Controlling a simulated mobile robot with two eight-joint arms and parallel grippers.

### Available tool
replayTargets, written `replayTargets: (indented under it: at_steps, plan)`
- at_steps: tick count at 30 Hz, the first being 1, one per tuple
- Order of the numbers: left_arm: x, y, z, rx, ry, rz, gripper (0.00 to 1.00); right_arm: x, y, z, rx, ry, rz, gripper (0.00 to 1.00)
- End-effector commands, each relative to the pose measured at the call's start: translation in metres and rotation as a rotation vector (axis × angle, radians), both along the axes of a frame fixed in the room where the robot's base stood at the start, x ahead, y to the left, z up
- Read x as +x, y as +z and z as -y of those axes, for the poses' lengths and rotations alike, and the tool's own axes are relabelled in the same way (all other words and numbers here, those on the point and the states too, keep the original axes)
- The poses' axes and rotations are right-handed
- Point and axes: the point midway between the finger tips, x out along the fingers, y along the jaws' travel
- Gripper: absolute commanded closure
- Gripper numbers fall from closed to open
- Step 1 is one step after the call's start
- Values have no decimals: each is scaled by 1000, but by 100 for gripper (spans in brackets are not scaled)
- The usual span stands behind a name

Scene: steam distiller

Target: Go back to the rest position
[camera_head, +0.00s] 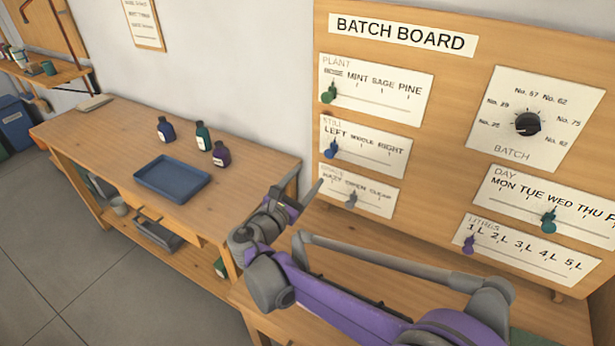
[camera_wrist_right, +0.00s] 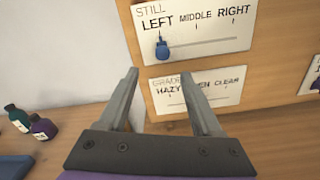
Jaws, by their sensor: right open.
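My right gripper (camera_head: 298,190) is open and empty in the head view, in front of the lower left of the batch board (camera_head: 450,135). In the right wrist view its two fingers (camera_wrist_right: 159,74) stand apart with nothing between them. The grey slider knob (camera_head: 351,198) of the grade card is near the middle of its track and apart from the gripper; the right finger seems to hide it in the wrist view. The blue still knob (camera_head: 331,149) is at LEFT, and shows above the fingers in the wrist view (camera_wrist_right: 162,48). My left gripper is not in view.
The green plant knob (camera_head: 328,94), black batch dial (camera_head: 527,124), green day knob (camera_head: 548,220) and purple litres knob (camera_head: 469,244) are on the board. A wooden table (camera_head: 110,130) at left holds a blue tray (camera_head: 172,178) and three bottles (camera_head: 203,137). Floor (camera_head: 60,245) is clear at lower left.

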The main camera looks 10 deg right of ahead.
Motion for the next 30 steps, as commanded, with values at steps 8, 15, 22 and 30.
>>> replayTargets:
  at_steps: [8, 15, 22, 30]
  plan:
    - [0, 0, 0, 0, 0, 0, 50, 0, 0, 1, 2, -1, 0, 34]
    - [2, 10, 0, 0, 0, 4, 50, -34, -8, 59, 305, -93, -5, 34]
    - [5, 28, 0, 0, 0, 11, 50, -136, -44, 133, 990, -382, 81, 34]
    - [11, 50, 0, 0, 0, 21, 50, -261, -86, 134, 1753, -849, 326, 34]
